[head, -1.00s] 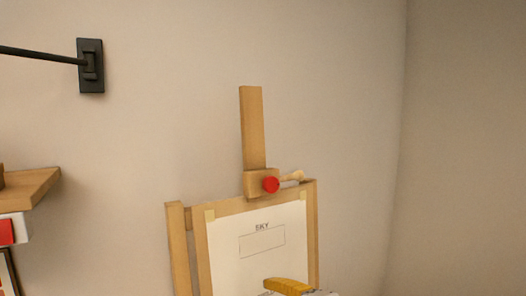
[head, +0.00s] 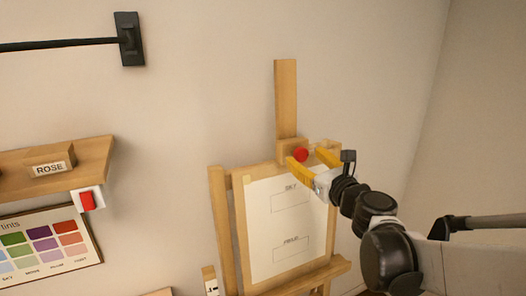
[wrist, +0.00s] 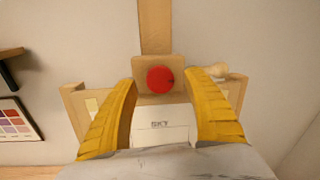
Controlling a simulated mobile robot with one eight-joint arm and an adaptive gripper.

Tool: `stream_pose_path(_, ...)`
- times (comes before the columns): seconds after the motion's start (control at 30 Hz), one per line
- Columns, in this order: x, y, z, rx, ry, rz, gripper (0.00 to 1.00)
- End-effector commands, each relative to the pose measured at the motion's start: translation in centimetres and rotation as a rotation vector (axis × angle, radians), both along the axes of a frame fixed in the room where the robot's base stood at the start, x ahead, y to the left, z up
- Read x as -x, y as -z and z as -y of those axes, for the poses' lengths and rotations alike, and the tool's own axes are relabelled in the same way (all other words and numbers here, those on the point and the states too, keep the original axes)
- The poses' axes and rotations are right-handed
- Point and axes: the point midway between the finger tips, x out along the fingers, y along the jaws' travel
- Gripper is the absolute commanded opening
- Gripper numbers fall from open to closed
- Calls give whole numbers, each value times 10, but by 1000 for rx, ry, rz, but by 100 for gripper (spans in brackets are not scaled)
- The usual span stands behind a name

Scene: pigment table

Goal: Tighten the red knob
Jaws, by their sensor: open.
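The red knob (head: 300,154) is round and sits on the front of a wooden block (head: 285,149) at the top of the easel. In the wrist view the red knob (wrist: 160,80) is centred between my fingers, with the wooden block (wrist: 140,68) behind it. My gripper (head: 312,164) is open, its yellow fingers on either side of the knob in the head view. In the wrist view my gripper (wrist: 164,100) shows clear gaps between each finger and the knob. I cannot tell how far the fingertips are from the block.
The easel's paper (head: 284,228) hangs below the block. A shelf (head: 90,155) with a ROSE label and a tints chart (head: 45,248) are at the left.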

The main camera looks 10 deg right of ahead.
Motion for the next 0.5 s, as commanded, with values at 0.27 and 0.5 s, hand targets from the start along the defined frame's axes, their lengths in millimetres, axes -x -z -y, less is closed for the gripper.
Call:
stream_pose_path(0.27, -28, 0, -7, 1, -1, 0, 58)
stream_pose_path(0.5, -30, 0, -7, 2, 0, 0, 58)
